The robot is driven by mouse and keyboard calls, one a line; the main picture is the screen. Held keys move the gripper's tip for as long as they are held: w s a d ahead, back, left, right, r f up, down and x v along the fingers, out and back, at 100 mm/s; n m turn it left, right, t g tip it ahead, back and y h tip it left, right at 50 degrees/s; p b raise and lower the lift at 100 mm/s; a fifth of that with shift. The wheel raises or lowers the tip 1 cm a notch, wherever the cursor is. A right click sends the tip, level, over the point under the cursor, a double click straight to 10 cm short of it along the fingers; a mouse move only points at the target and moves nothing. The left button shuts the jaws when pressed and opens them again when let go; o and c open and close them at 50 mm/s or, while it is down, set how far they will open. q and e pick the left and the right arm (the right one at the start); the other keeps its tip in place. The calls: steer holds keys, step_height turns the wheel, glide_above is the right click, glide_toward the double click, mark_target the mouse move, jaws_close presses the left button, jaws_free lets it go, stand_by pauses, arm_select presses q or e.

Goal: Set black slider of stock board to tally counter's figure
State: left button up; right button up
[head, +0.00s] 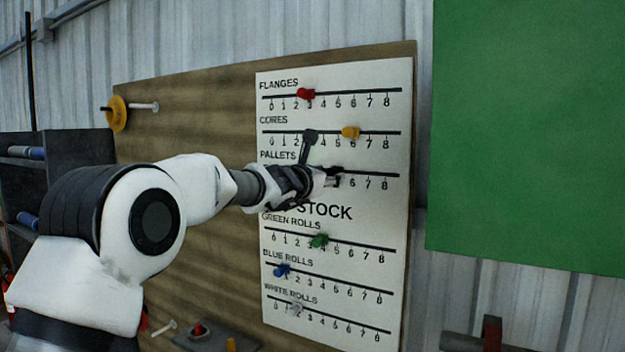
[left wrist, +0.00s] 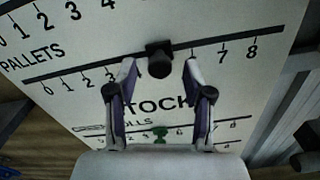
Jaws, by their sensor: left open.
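The white stock board (head: 350,215) has several scale rows with coloured sliders. The black slider (left wrist: 160,66) sits on the PALLETS rail at about 5, whose numeral is hidden in the left wrist view. In the head view the slider (head: 338,170) is partly covered by my gripper. My left gripper (head: 325,177) is open in front of the PALLETS row. In the left wrist view its fingertips (left wrist: 160,72) are on either side of the slider knob, with gaps on both sides. I cannot make out a tally counter. My right gripper is not in view.
Neighbouring sliders are yellow (head: 350,132) on CORES above and green (head: 319,240) on GREEN ROLLS below. Red (head: 306,94), blue (head: 282,270) and white (head: 294,309) sliders sit on other rows. A green panel (head: 530,130) hangs right; a dark shelf (head: 60,150) stands left.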

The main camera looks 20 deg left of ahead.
arm_select(q)
steer(key=s+a, duration=0.1)
steer(key=s, duration=0.8)
steer(key=shift+s+a, duration=0.15)
steer(key=shift+s, duration=0.1)
